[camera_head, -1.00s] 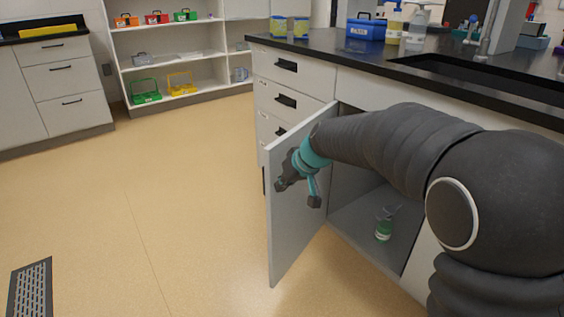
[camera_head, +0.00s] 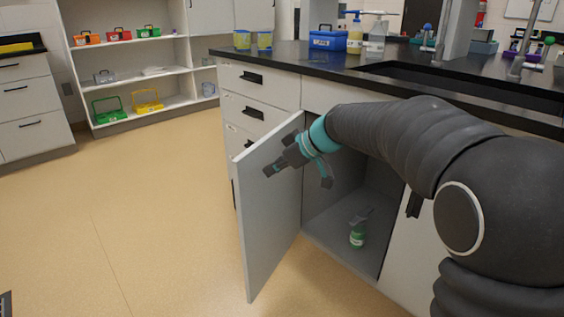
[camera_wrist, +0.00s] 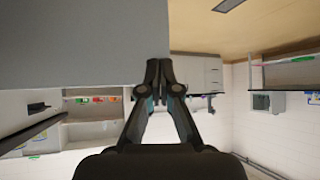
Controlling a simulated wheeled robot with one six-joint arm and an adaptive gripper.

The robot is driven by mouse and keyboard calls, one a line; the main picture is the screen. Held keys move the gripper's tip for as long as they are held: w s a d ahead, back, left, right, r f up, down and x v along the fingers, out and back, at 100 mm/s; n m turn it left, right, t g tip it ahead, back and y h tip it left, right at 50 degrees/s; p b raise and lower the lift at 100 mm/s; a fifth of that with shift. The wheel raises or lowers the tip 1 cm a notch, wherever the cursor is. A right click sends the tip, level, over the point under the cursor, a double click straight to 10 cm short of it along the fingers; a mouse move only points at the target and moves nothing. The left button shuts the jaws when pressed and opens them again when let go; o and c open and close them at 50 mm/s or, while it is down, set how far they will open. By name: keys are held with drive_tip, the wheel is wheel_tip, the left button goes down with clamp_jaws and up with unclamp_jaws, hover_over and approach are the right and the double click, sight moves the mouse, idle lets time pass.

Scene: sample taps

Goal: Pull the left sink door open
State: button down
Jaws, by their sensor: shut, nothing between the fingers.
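The left sink door (camera_head: 268,215) is a grey panel standing wide open, swung out from the cabinet under the black counter. My gripper (camera_head: 270,170) is at the inner face of the door, near its top. In the wrist view the fingertips (camera_wrist: 159,66) are together with nothing between them. The door panel (camera_wrist: 85,40) fills the upper left of that view, close to the fingers; I cannot tell whether they touch it. The open sink cabinet (camera_head: 345,215) shows behind my arm. The door's outer face is mostly hidden.
A green-labelled bottle (camera_head: 357,234) stands on the cabinet floor. Drawers (camera_head: 250,80) lie left of the opening. The right sink door (camera_head: 412,250) looks closed, partly behind my arm. The floor (camera_head: 130,220) left of the open door is clear. Shelves (camera_head: 140,75) stand at the back.

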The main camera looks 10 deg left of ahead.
sight(241, 176)
drive_tip(key=a, duration=0.2)
drive_tip(key=w+a+f, duration=0.1)
drive_tip(key=a+f+p, duration=0.1)
drive_tip(key=a, duration=0.1)
drive_tip(key=shift+w+a+f, duration=0.25)
drive_tip(key=shift+w+a, duration=0.25)
drive_tip(key=shift+a, duration=0.35)
